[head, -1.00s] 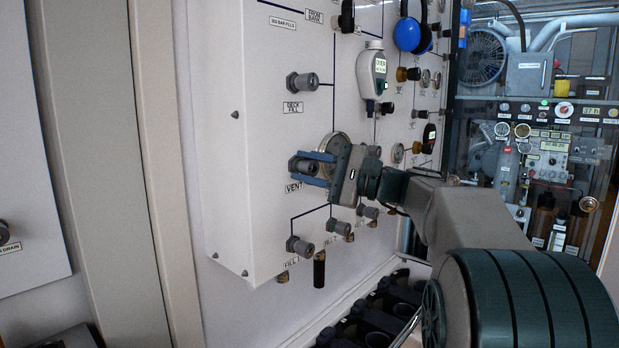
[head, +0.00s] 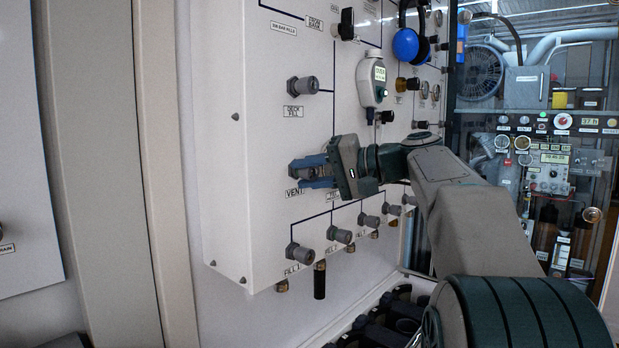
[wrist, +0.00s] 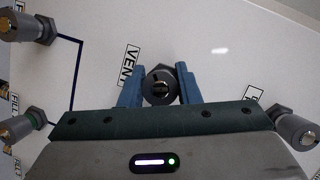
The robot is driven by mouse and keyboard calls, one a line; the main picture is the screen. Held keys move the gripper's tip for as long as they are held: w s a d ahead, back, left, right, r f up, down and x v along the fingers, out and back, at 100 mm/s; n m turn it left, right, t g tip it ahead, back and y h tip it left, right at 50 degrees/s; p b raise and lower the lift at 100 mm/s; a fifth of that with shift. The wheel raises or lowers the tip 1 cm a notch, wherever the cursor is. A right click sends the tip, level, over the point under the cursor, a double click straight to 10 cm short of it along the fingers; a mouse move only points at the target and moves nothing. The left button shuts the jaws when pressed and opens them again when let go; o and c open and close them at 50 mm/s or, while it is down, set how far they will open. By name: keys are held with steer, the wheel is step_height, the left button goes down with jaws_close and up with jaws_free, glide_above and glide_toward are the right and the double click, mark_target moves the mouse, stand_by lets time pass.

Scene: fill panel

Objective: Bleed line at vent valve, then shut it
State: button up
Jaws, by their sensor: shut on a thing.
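The vent valve's grey knob (wrist: 160,86) sits between my gripper's two blue fingers in the wrist view, beside the VENT label (wrist: 128,66). My gripper (head: 308,172) is shut on this knob at the white fill panel (head: 228,130). In the head view the VENT label (head: 294,193) shows just below the fingers, and the fingers hide most of the knob. Its turn position cannot be told.
Several grey knobs stand close by: the deck fill knob (head: 303,86) above, the FILL 1 knob (head: 300,253) and others in a row below. A handheld meter (head: 371,80) and blue ear defenders (head: 406,44) hang to the upper right. Black racks (head: 385,322) stand below.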

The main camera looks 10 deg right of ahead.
steer(key=shift+n+h, duration=0.3)
steer(key=shift+n, duration=0.1)
stand_by(0.3)
steer(key=o, duration=1)
steer(key=shift+c, duration=0.2)
steer(key=p+v, duration=0.1)
steer(key=v, duration=1.2)
steer(key=shift+s+d, duration=0.25)
steer(key=shift+d, duration=0.1)
